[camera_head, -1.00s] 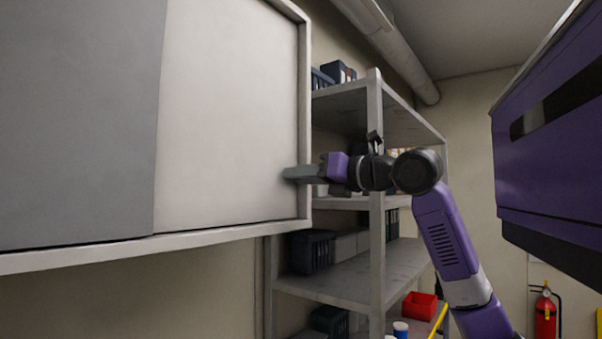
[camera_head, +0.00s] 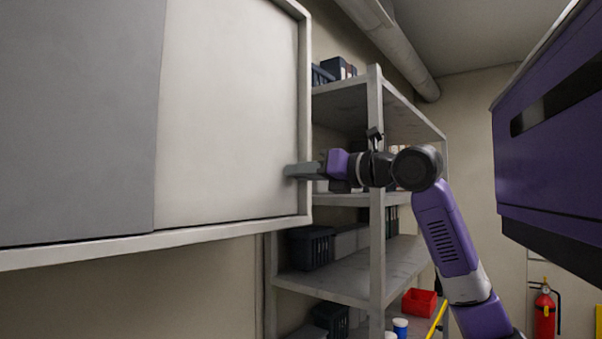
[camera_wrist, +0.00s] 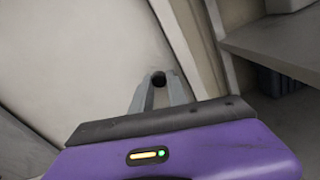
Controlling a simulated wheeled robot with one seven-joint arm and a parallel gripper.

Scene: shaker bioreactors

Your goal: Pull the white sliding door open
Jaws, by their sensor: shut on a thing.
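The white sliding door (camera_head: 232,110) fills the right part of a wall cabinet, its right edge at the cabinet frame. A grey door panel (camera_head: 78,110) stands to its left. My gripper (camera_head: 290,171) reaches in from the right, with its fingertips at the white door's right edge. In the wrist view my gripper (camera_wrist: 157,85) has its fingers closed around a small dark round knob (camera_wrist: 158,78) in front of the white door (camera_wrist: 85,50). The knob is hidden behind the fingers in the head view.
A grey shelf rack (camera_head: 376,200) stands right behind my arm, holding dark crates (camera_head: 310,248). A red bin (camera_head: 419,302) sits low on it. A fire extinguisher (camera_head: 544,312) stands at the far right. The cabinet's bottom ledge (camera_head: 150,240) juts out below the doors.

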